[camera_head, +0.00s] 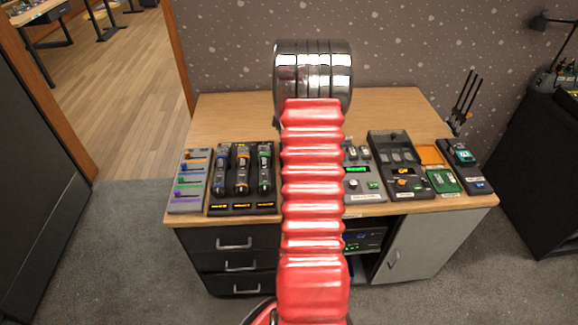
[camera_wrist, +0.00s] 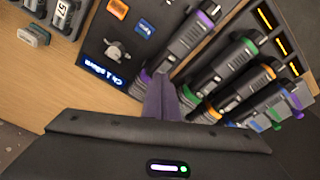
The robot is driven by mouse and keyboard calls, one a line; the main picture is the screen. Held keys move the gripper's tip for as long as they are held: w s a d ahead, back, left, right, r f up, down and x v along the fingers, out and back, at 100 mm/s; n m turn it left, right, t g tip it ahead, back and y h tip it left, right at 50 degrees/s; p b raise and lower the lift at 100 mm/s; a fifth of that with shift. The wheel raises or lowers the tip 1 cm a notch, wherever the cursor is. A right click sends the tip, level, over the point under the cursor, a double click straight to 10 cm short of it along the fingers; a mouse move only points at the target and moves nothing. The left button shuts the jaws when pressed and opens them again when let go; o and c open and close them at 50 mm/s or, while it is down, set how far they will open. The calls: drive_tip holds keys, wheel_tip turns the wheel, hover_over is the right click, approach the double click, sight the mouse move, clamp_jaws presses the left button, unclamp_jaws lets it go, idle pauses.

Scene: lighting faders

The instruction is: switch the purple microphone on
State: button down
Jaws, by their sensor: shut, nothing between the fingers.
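The purple microphone (camera_wrist: 190,38) lies tilted in the rack in the wrist view, with a purple band near its upper end. It is the microphone nearest the dark panel. In the head view my arm hides it. My gripper (camera_wrist: 163,84) is shut and empty, its fingers pointing at the lower end of the purple microphone. I cannot tell whether the fingertips touch it. The state of its switch is not clear to see.
Green (camera_wrist: 230,57), orange (camera_wrist: 222,92) and blue microphones lie beside it in the rack (camera_head: 244,208), which has amber displays. A fader panel (camera_head: 188,190) is left of the rack. Several control boxes, one dark (camera_head: 400,160), stand to the right. The desk's back (camera_head: 225,112) is clear.

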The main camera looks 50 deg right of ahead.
drive_tip(key=shift+f, duration=0.65)
idle(0.5)
drive_tip(key=shift+r, duration=0.15)
wheel_tip(320, 180, up, 7)
idle(1.0)
idle(0.7)
